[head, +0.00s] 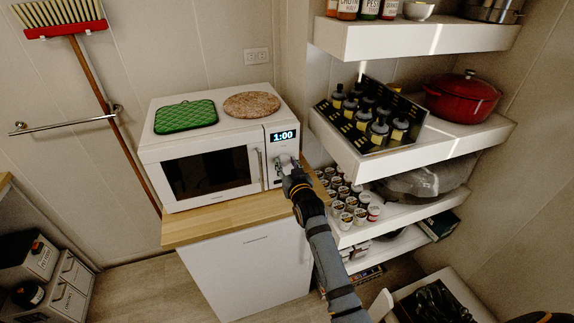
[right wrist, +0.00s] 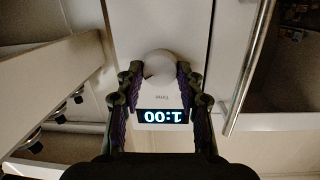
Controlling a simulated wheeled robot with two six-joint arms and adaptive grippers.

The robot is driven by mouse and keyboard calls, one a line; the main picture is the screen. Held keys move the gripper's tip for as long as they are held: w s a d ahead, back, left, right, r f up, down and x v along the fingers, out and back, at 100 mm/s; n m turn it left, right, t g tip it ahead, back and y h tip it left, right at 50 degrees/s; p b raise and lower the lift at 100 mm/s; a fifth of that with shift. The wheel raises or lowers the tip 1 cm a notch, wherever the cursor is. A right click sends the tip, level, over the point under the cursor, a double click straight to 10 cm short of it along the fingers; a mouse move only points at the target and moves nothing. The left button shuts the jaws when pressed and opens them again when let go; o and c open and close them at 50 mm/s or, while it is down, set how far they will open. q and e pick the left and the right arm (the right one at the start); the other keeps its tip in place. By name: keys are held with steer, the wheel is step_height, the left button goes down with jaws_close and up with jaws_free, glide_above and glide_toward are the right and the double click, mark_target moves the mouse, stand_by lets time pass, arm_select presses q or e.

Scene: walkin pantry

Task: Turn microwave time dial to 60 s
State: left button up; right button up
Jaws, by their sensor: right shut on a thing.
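The white microwave (head: 204,138) stands on a wooden-topped white cabinet, its door closed. My left gripper is not in view.
A green mat (head: 186,116) and a round cork mat (head: 251,104) lie on the microwave. Shelves on the right hold dark bottles (head: 378,130), a red pot (head: 462,98) and several small cups (head: 347,217), close to my right arm. The vertical door handle (right wrist: 245,70) is near my right gripper.

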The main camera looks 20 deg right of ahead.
steer(key=o, duration=1.2)
steer(key=shift+w+f, duration=0.1)
steer(key=shift+c, duration=0.2)
steer(key=s, duration=0.7)
steer(key=shift+s+r, duration=0.25)
steer(key=shift+r, duration=0.15)
steer(key=shift+a, duration=0.1)
